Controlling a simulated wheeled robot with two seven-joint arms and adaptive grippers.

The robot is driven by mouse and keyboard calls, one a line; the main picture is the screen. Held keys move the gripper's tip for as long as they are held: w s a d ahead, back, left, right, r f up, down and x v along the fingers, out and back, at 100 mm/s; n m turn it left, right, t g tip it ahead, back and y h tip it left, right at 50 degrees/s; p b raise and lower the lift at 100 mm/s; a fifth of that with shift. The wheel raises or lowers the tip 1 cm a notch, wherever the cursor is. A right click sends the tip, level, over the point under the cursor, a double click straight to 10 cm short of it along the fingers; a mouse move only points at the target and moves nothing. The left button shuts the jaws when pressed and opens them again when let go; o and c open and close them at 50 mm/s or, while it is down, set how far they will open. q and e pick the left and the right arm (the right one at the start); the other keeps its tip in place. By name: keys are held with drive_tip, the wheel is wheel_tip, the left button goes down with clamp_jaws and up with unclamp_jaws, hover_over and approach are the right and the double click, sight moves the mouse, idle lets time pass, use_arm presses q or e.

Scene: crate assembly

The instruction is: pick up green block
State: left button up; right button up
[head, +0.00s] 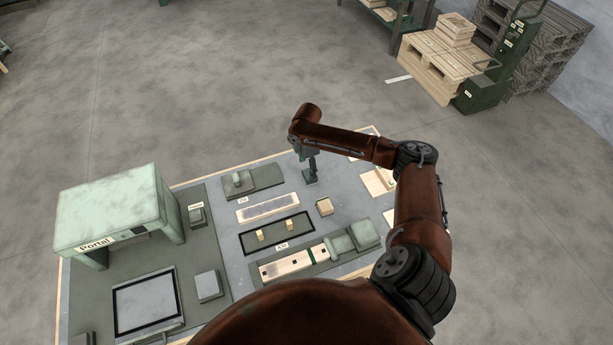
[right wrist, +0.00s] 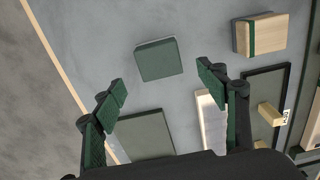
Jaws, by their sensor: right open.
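A green block (head: 310,177), square and flat-topped, lies on the grey table top near the far edge. In the right wrist view the green block (right wrist: 158,60) lies ahead of my right gripper's fingertips, in line with the gap between them. My right gripper (right wrist: 163,82) is open with nothing between its fingers. In the head view my right gripper (head: 311,158) points down just above the block and partly covers it. My left gripper is in neither view.
A wooden block with a green band (right wrist: 262,34) lies near the green block, also seen in the head view (head: 324,207). A dark-framed tray (head: 262,246) holds small wooden pieces. A pale green portal (head: 110,207) stands at left. Bare table surrounds the green block.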

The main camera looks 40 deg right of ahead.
drive_tip(key=f, duration=0.2)
drive_tip(key=d, duration=0.1)
drive_tip(key=shift+s+f, duration=0.25)
drive_tip(key=shift+f, duration=0.15)
wheel_tip(320, 180, down, 2)
drive_tip(key=shift+f, duration=0.35)
drive_tip(key=c, duration=1.4)
drive_tip(key=shift+w+r, duration=0.1)
drive_tip(key=shift+r, duration=0.35)
wheel_tip(320, 180, up, 2)
drive_tip(key=shift+r, duration=0.1)
drive_tip(key=s+r, duration=0.1)
drive_tip(key=r, duration=0.1)
drive_tip(key=s+a+r+p, duration=0.1)
drive_tip(key=s+r, duration=0.1)
drive_tip(key=s+a+r, duration=0.1)
drive_tip(key=s+r, duration=0.1)
drive_tip(key=shift+s+r, duration=0.2)
drive_tip(key=shift+r, duration=0.15)
drive_tip(key=shift+c, duration=1)
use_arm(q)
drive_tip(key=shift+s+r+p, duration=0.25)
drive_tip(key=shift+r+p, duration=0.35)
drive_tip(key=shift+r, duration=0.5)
use_arm(e)
drive_tip(key=s+a+r, duration=0.3)
drive_tip(key=s, duration=0.4)
drive_tip(key=shift+s+a+r, duration=0.15)
drive_tip(key=shift+s+a, duration=0.05)
drive_tip(key=shift+s, duration=0.15)
